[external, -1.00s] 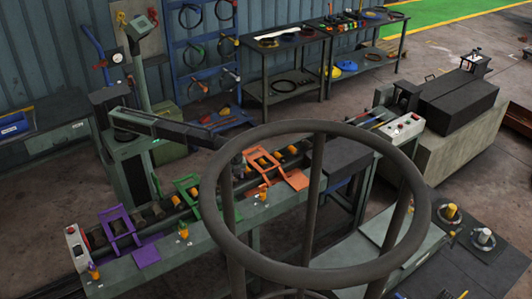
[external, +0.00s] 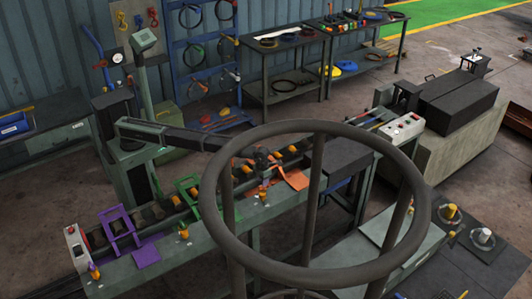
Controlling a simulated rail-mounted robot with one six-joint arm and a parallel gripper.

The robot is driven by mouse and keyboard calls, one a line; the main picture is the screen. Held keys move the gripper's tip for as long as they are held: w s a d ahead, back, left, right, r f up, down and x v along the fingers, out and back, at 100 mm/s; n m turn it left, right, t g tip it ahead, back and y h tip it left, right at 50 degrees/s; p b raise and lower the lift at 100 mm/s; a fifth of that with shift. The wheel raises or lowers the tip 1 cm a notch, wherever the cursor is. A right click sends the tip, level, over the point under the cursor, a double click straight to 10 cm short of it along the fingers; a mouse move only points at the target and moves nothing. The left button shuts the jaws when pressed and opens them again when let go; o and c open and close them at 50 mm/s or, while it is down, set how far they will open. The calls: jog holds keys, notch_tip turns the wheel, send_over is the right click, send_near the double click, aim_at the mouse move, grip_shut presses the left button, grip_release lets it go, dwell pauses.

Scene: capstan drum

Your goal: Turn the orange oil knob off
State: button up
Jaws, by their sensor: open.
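The orange station, with an orange frame and plate (external: 292,179), sits on the right part of the long green machine bench. A small orange-yellow knob (external: 263,193) stands on the bench's front ledge near it. My gripper (external: 264,175) hangs from the end of my arm just above and behind this knob, in front of the orange frame. It is open, with nothing seen in it. The fingertips are small and dark, so I cannot tell whether they touch the knob. My gripper and wrist hide part of the orange frame.
A large dark ring on posts (external: 415,235) stands in the foreground and covers part of the view.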

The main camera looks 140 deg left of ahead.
notch_tip(320, 180, down, 4)
jog(key=shift+r+b, duration=0.2)
jog(key=shift+b, duration=0.65)
jog(key=shift+r, duration=0.15)
grip_shut()
